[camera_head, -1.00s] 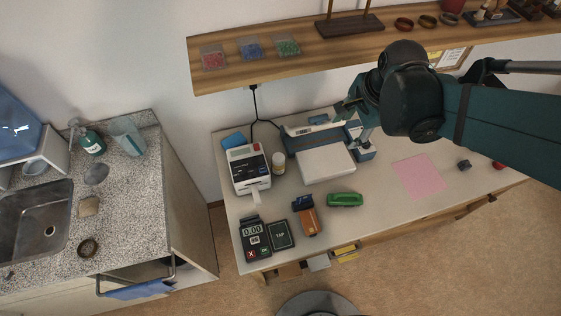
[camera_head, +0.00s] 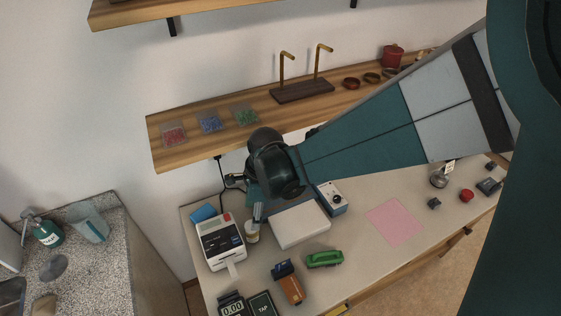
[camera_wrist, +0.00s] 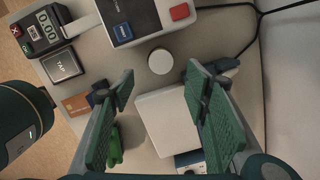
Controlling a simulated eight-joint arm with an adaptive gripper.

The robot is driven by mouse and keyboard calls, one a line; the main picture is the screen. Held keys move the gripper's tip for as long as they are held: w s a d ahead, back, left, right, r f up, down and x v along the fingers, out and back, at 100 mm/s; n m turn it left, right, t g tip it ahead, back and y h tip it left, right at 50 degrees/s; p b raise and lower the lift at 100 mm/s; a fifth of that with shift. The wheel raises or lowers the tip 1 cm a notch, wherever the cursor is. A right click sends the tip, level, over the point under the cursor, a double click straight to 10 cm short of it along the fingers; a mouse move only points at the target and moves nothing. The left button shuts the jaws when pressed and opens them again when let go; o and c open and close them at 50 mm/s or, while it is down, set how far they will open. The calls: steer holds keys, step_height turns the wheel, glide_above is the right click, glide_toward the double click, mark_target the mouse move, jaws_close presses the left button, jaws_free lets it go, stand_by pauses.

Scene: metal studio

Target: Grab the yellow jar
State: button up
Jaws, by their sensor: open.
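The yellow jar (camera_head: 252,236) is small, with a pale lid, and stands upright on the desk (camera_head: 355,219) between the white receipt printer and the white box. My gripper (camera_head: 258,214) is just above it and partly covers it in the head view. In the wrist view the jar shows from above as a round white lid (camera_wrist: 160,61). There my gripper (camera_wrist: 161,73) is open, its two green-padded fingers on either side of the line to the lid, with nothing between them. I cannot tell the exact height left between fingertips and lid.
The receipt printer (camera_head: 221,241) stands close on the jar's left, the white box (camera_head: 299,224) close on its right. A green stapler-like object (camera_head: 324,259) and an orange-brown item (camera_head: 290,285) lie nearer the front. A wooden shelf (camera_head: 190,146) hangs behind.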

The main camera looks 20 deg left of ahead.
mark_target(252, 232)
steer(key=shift+s+a+f, duration=0.15)
steer(key=shift+a+f, duration=0.15)
steer(key=shift+a, duration=0.05)
steer(key=shift+f, duration=0.1)
steer(key=shift+s+a+f, duration=0.1)
steer(key=shift+a+f, duration=0.05)
steer(key=shift+f, duration=1)
steer(key=shift+f, duration=0.1)
steer(key=shift+a+f+b, duration=0.25)
steer(key=shift+f+b, duration=0.05)
steer(key=shift+f, duration=0.95)
steer(key=shift+a+f+b, duration=0.25)
steer(key=shift+f, duration=0.95)
steer(key=c, duration=1.2)
steer(key=shift+r, duration=0.1)
steer(key=shift+c, duration=0.2)
